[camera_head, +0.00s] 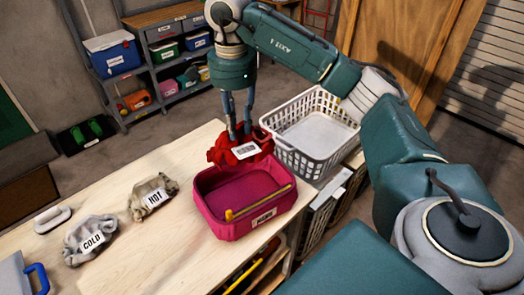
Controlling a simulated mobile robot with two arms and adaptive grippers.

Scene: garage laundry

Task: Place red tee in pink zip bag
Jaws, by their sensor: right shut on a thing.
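The red tee (222,152) is a crumpled bundle with a white barcode label on top. My right gripper (240,134) points down and is shut on it. The tee hangs at the back edge of the pink zip bag (214,219), partly over its far rim in the picture; I cannot tell whether it touches the bag. The bag stands open on the wooden table, with a yellow zip strip along its near side and a label on its front. My left gripper is not in view.
A white basket (316,135) stands right of the tee. A blue-handled item (38,278) lies at the lower left. Shelves with bins (160,60) stand behind.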

